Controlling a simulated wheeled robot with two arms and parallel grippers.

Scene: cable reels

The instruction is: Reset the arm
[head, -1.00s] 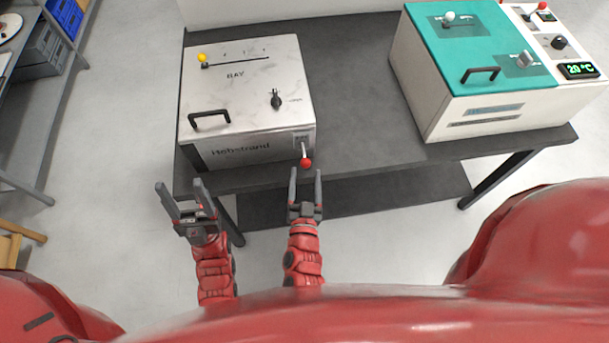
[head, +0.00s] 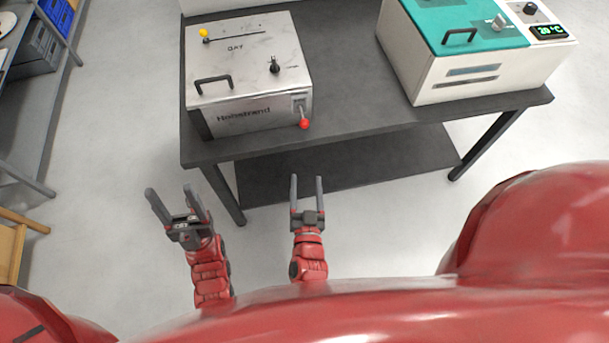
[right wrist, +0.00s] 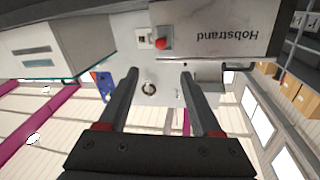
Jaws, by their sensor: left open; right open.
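My left gripper (head: 180,208) is open and empty, over the floor in front of the table's left end. My right gripper (head: 307,188) is open and empty, in front of the table edge. It also shows in the right wrist view (right wrist: 158,82), with nothing between its fingers. A silver box (head: 255,80) marked "Hobstrand" stands on the table ahead of both grippers, apart from them. Its red-knobbed lever (head: 304,123) hangs down at the right of its front. The red knob also shows in the right wrist view (right wrist: 163,43).
The dark table (head: 350,115) spans the area ahead, with a lower shelf (head: 370,165). A teal-topped white unit (head: 460,85) with a "20 °C" display stands on its right. A shelf with blue bins (head: 45,40) is at the far left. Floor around the grippers is clear.

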